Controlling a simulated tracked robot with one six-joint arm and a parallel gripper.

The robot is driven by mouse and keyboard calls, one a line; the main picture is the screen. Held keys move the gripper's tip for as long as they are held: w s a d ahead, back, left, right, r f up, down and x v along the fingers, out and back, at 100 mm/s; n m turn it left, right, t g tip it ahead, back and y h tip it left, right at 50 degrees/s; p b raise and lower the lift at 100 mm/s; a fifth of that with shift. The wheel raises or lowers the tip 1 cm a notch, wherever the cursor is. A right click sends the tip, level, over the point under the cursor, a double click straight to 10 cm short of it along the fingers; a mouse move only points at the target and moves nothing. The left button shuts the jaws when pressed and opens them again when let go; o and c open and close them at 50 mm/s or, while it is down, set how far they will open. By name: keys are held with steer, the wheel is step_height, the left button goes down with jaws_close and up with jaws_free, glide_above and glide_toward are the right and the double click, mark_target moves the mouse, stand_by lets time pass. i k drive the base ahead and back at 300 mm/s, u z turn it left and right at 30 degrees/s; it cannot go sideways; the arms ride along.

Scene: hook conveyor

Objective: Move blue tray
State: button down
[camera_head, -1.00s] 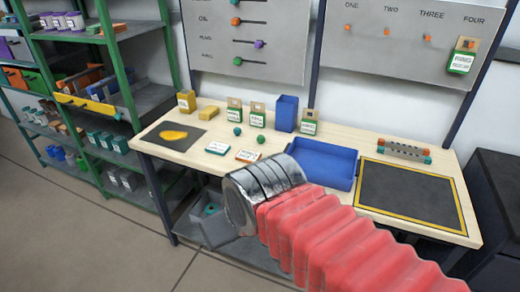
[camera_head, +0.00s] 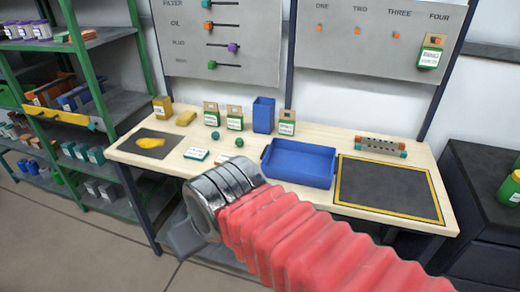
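The blue tray (camera_head: 300,164) lies flat on the wooden bench, right of its middle, and looks empty. A black mat with a yellow border (camera_head: 388,190) lies to its right on the bench. My arm, with a red ribbed sleeve and a metal wrist, reaches in from the lower right, in front of the bench and the tray. My gripper (camera_head: 188,238) shows only in part as a dark grey shape past the metal wrist; its fingers cannot be made out. Nothing is seen in it.
A tall blue bin (camera_head: 263,115), green-labelled boxes, green balls and cards stand left of and behind the tray. A yellow spill (camera_head: 151,142) lies on a dark mat. A connector piece (camera_head: 381,147) sits behind the bordered mat. Green shelving stands left, a dark cabinet (camera_head: 490,215) right.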

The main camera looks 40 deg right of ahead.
mark_target(304, 164)
steer(key=z, duration=0.05)
steer(key=i, duration=1)
steer(key=u, duration=0.1)
